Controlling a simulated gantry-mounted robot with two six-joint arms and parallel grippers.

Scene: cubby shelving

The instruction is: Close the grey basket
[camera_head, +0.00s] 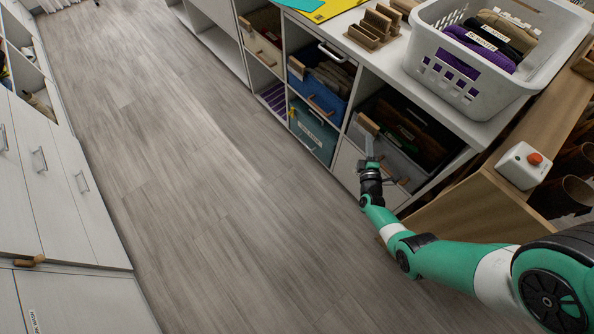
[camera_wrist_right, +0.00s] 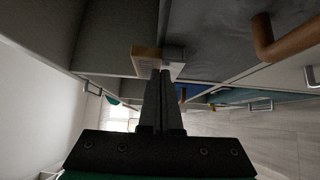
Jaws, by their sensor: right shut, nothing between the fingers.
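The grey basket (camera_head: 398,160) sits in the right-hand cubby of the shelving, below the white laundry basket. Its front seems to stand out past the shelf edge, though my gripper partly covers it. A wooden block-like piece (camera_head: 367,123) shows at its upper left corner. My right gripper (camera_head: 370,152) is shut and empty, close in front of the grey basket's left side. In the right wrist view its fingers (camera_wrist_right: 160,76) point at a small wooden piece (camera_wrist_right: 146,60); whether they touch it I cannot tell. A grey surface with a wooden handle (camera_wrist_right: 272,44) is beside them. My left gripper is out of view.
A blue basket (camera_head: 321,88) and a teal basket (camera_head: 313,135) fill cubbies to the left. The white laundry basket (camera_head: 463,72) stands on the shelf top. A red-button box (camera_head: 523,166) sits on wood at right. The floor (camera_head: 190,180) is clear.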

